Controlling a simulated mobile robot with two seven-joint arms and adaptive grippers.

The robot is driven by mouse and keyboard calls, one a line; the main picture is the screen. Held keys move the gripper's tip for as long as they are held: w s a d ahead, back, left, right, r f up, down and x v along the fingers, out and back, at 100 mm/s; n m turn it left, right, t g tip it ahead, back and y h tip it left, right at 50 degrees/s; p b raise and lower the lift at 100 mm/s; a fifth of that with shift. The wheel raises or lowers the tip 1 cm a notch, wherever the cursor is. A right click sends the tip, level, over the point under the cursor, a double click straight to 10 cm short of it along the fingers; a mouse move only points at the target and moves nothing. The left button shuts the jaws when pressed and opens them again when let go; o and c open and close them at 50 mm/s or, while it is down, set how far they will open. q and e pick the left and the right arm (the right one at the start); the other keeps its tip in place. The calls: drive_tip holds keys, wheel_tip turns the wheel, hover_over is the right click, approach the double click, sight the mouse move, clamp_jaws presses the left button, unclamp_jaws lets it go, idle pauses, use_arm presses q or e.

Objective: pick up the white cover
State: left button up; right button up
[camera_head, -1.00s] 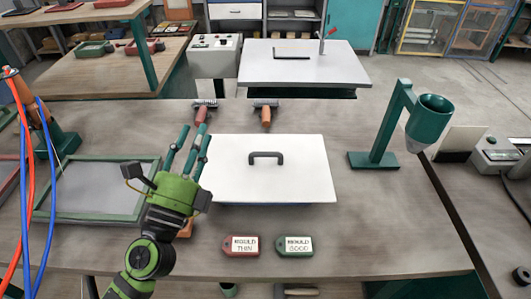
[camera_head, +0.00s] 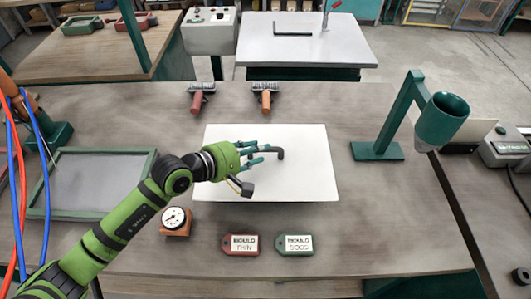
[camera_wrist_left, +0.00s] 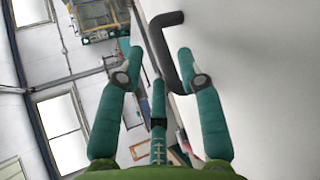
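The white cover (camera_head: 305,175) is a flat white rectangular plate with a dark bar handle (camera_head: 280,153) at its middle. It lies at the centre of the grey-brown table. My left gripper (camera_head: 262,152) reaches in from the left, low over the cover, with its teal fingers at the handle. In the left wrist view, the handle (camera_wrist_left: 160,55) shows between the spread fingers (camera_wrist_left: 160,62), and the cover (camera_wrist_left: 260,70) fills the right side. The fingers look open, with gaps beside the handle. Part of the handle is hidden by the fingers. My right gripper is not in view.
Red (camera_head: 240,245) and green (camera_head: 295,245) mould tags lie in front. Two rollers (camera_head: 266,98) lie behind; a green cup stand (camera_head: 385,150) stands right.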

use_arm(q)
drive_tip(key=shift+x, duration=1.05)
drive_tip(key=shift+w+d+f, duration=0.15)
drive_tip(key=shift+w+d, duration=0.05)
drive_tip(key=shift+w, duration=0.1)
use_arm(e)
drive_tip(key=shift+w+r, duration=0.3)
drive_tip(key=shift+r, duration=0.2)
use_arm(q)
drive_tip(key=shift+c, duration=0.4)
drive_tip(key=c, duration=0.7)
clamp_jaws()
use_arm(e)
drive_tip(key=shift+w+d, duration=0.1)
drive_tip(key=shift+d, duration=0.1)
use_arm(q)
drive_tip(key=shift+r, duration=0.2)
